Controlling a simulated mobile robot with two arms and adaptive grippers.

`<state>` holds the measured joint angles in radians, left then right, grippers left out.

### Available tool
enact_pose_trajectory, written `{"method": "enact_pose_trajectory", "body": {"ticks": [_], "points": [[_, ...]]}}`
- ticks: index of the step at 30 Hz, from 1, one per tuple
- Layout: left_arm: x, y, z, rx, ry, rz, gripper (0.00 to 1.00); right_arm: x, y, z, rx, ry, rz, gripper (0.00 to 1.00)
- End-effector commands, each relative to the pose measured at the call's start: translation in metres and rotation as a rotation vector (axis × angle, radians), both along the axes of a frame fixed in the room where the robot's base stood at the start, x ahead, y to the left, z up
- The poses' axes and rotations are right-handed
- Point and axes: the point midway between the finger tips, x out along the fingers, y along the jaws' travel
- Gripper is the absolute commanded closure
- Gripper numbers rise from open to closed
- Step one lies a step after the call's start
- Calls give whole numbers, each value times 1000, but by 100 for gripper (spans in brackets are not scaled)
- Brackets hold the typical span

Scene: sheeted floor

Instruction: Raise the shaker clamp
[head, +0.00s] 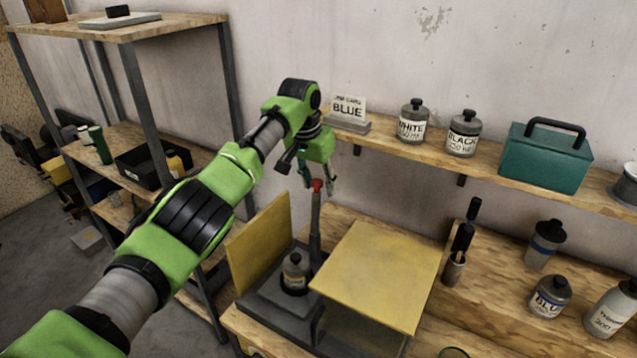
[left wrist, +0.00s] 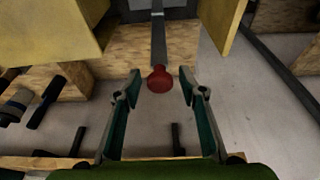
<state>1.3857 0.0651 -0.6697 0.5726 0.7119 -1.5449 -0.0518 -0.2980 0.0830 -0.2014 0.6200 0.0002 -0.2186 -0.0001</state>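The shaker (head: 275,312) stands on the wooden bench, with a dark base and yellow panels. A small labelled bottle (head: 295,273) stands upright on its base. A dark upright post with a red knob (head: 317,185), apparently the clamp's handle, rises behind the bottle. My left gripper (head: 318,176) is at the top of this post. In the left wrist view the two fingers of my left gripper (left wrist: 160,74) are spread apart, with the red knob (left wrist: 159,80) between their tips and visible gaps on both sides. My right gripper does not show.
A yellow panel (head: 380,275) lies flat to the right of the post, and another (head: 259,240) stands upright at its left. The wall shelf (head: 460,165) above holds paint bottles and a teal box (head: 545,158). More bottles (head: 550,297) stand on the bench at right.

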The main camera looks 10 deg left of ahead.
Motion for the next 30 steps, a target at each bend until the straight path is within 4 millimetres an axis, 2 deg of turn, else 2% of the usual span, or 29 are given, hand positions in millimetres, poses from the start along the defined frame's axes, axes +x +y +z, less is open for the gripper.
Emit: {"method": "enact_pose_trajectory", "body": {"ticks": [5, 12, 18, 24, 30], "points": [[-3, 1, 17, -1, -4, -1, 62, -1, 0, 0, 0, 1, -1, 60], [-16, 7, 66, 1, -5, 0, 62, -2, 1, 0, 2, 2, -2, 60], [-25, 10, 99, 1, -1, 0, 62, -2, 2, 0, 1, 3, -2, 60], [-30, 11, 113, 0, 1, 1, 62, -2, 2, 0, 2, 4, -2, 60], [-30, 12, 114, 0, 2, 1, 62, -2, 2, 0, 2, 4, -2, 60]]}}
